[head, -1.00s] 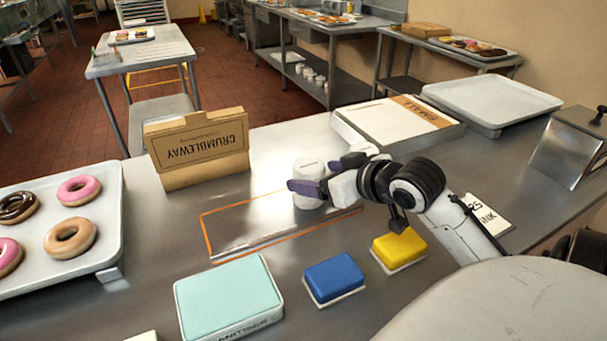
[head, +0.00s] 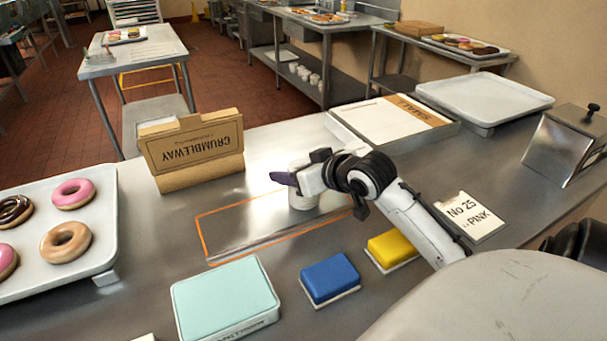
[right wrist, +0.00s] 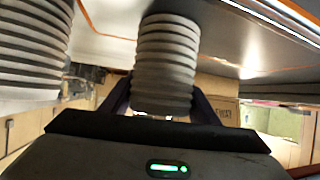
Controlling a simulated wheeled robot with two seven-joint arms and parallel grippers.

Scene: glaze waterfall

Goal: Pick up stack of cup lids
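A stack of white cup lids (head: 303,200) stands upright on the steel counter, at the back edge of the orange-outlined rectangle (head: 222,233). My right gripper (head: 299,170) reaches in from the right at the upper part of this stack and hides some of it. In the right wrist view the ribbed stack (right wrist: 166,62) sits between the two dark fingers (right wrist: 163,100), one on each side; whether they touch it I cannot tell. A second ribbed stack (right wrist: 32,45) stands at the left of that view. My left gripper is not in view.
Blue (head: 330,278) and yellow (head: 392,250) sponges and a mint case (head: 225,297) lie in front. A flat white box (head: 390,118) is behind.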

